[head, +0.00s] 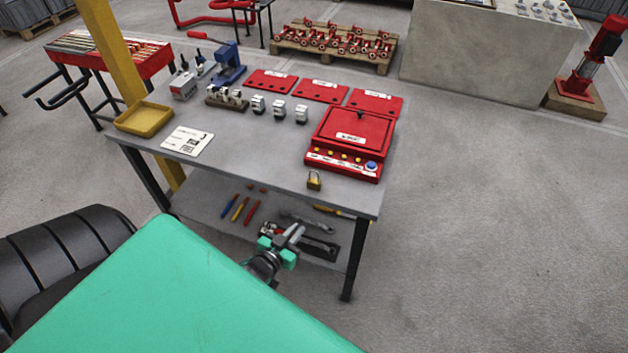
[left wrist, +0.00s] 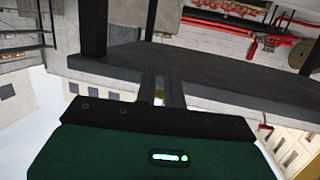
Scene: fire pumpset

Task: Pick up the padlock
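The padlock (head: 314,181) is small and brass-yellow with a dark shackle. It sits at the front edge of the grey table, just below the red box. My left gripper (head: 293,232) is in front of the table edge, lower in the picture than the padlock and apart from it. Its two grey fingers are close together with nothing visible between them. In the left wrist view the fingers (left wrist: 163,88) point toward a dark table edge, and I cannot make out the padlock there. My right gripper is not in view.
The red box (head: 350,138) stands behind the padlock on the table (head: 240,150). A yellow tray (head: 144,119), a white card (head: 187,141) and small devices stand further left. A lower shelf (head: 215,205) holds tools. Open floor lies to the right.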

